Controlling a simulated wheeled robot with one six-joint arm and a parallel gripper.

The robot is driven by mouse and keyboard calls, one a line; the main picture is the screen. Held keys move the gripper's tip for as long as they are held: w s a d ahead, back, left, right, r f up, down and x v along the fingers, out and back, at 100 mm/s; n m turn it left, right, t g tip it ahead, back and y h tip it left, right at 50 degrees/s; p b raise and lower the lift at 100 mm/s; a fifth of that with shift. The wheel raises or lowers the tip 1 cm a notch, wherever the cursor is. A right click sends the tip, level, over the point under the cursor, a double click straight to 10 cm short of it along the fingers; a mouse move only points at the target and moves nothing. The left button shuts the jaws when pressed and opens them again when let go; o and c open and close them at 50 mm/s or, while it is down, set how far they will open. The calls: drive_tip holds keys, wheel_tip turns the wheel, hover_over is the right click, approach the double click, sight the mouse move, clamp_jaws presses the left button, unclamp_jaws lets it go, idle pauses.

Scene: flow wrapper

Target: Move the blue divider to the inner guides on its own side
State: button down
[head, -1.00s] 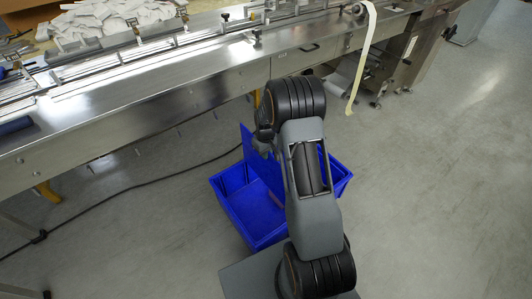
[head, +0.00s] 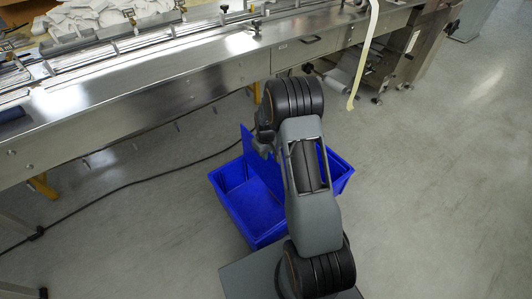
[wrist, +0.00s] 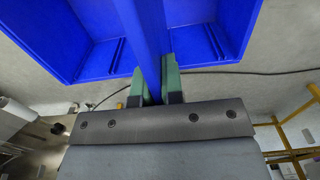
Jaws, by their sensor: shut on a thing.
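The blue divider (head: 254,151) stands up out of the blue crate (head: 222,198) on the floor, rising above its rim. In the wrist view the divider (wrist: 146,25) runs edge-on between the green fingers of my gripper (wrist: 158,88), which is shut on its upper edge. The crate shows on both sides of the divider, with guide ridges on its inner wall at left (wrist: 109,58) and at right (wrist: 214,42). The divider appears to lie between these guides. Its lower edge is hidden, so I cannot tell whether it touches the crate's floor.
The long steel flow wrapper (head: 140,100) stands behind the crate, with white packs (head: 85,18) on it. A pale film strip (head: 366,55) hangs from the machine. A black cable (head: 130,186) crosses the floor. The floor at right (head: 430,190) is clear.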

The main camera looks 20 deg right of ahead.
drive_tip(key=shift+f+b, duration=4.85)
drive_tip(key=shift+f, duration=2.7)
drive_tip(key=c, duration=1.2)
unclamp_jaws()
drive_tip(key=shift+o, duration=0.2)
wheel_tip(320, 180, up, 14)
drive_tip(key=p, duration=0.5)
drive_tip(key=shift+f, duration=0.1)
